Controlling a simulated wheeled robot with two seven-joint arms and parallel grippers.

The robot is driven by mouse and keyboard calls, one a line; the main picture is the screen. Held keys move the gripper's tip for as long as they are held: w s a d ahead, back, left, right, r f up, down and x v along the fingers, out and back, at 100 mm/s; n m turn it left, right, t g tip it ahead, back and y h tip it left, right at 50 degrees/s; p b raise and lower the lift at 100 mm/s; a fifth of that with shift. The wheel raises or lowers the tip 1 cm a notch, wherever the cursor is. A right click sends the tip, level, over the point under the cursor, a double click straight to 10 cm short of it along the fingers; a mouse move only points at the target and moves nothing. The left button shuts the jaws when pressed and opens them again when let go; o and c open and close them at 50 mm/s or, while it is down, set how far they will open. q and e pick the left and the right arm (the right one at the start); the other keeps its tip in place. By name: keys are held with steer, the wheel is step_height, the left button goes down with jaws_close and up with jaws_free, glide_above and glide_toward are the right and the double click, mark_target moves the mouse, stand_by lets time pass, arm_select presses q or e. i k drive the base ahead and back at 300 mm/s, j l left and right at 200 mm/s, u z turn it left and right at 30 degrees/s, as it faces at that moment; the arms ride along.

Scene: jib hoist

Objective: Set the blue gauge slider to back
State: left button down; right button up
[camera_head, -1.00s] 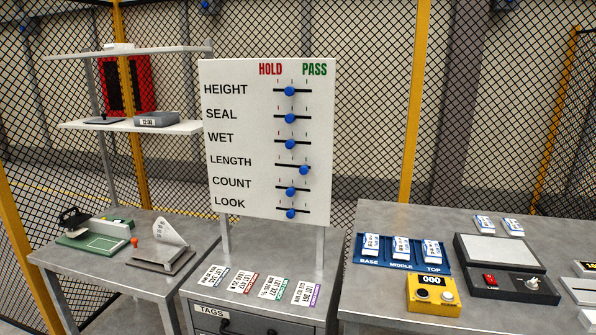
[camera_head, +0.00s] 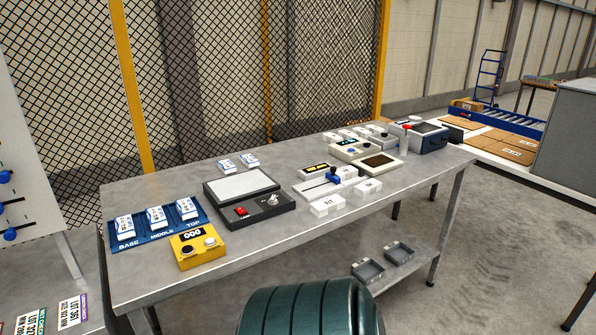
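A pale gauge block (camera_head: 322,186) with a dark slot lies on the grey metal table, right of the black scale-like box. A blue slider knob (camera_head: 333,176) stands on it, toward the right part of the slot. Its marks are too small to read. Neither of my grippers is in view.
A blue tray (camera_head: 155,236) with white packs, a yellow counter box (camera_head: 198,246) and a black box (camera_head: 250,202) lie left of the gauge. White blocks (camera_head: 327,205) sit close in front of it. Several devices stand behind.

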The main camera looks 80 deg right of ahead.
mark_target(330, 175)
steer(key=z, duration=2.9)
steer(key=i+l+z, duration=0.1)
steer(key=i+l, duration=0.2)
steer(key=i+l+z, duration=0.1)
steer(key=i, duration=0.4)
steer(key=i+l+z, duration=0.1)
steer(key=i+l, duration=0.25)
steer(key=i+l+z, duration=0.1)
steer(key=i, duration=0.4)
